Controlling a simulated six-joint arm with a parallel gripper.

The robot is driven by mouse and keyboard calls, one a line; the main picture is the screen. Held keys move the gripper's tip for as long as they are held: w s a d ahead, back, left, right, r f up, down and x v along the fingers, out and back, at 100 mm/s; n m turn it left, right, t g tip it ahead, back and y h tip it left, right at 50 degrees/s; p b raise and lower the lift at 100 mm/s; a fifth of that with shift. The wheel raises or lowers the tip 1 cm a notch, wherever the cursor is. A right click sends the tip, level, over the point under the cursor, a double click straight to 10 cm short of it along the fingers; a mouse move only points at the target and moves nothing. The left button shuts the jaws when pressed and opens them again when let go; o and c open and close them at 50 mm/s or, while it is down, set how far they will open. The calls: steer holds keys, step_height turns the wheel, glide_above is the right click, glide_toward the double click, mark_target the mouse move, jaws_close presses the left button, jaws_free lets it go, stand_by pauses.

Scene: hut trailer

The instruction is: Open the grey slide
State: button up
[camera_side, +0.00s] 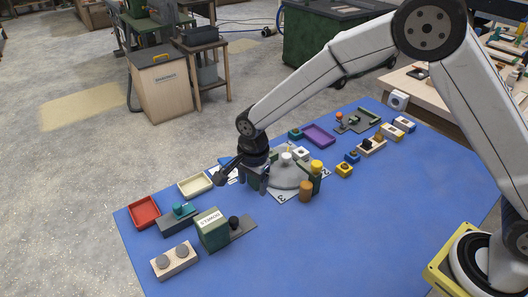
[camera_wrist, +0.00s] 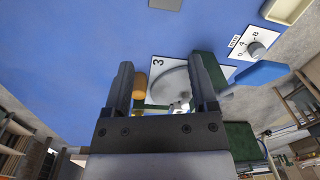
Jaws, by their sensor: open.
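A flat dark grey slide (camera_side: 243,229) with an upright black knob (camera_side: 234,222) lies beside a green block with a white label (camera_side: 211,229), at the front left of the blue table in the side view. Part of the slide is hidden by the block. I cannot tell how far it is drawn out. My gripper (camera_side: 257,184) points down over the left edge of a round grey disc (camera_side: 287,174), behind and right of the slide and apart from it. In the wrist view my gripper (camera_wrist: 162,66) is open, with nothing between the fingers.
A teal knob (camera_side: 179,209) on a dark base, a red tray (camera_side: 144,211) and a wooden block with two grey discs (camera_side: 174,262) are near the slide. An orange cylinder (camera_side: 305,191) stands by the disc. The table's front middle is clear.

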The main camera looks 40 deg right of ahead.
mark_target(234, 219)
steer(key=a+f+m, duration=0.1)
steer(key=w+a+f+m, duration=0.1)
steer(key=a, duration=0.1)
steer(key=a+f+m, duration=0.1)
steer(key=a, duration=0.1)
steer(key=shift+w+a+f+m+g, duration=0.2)
steer(key=shift+w+a+m+g, duration=0.05)
steer(key=shift+m+g, duration=0.05)
steer(key=shift+f, duration=3.9)
steer(key=shift+c, duration=0.2)
jaws_close()
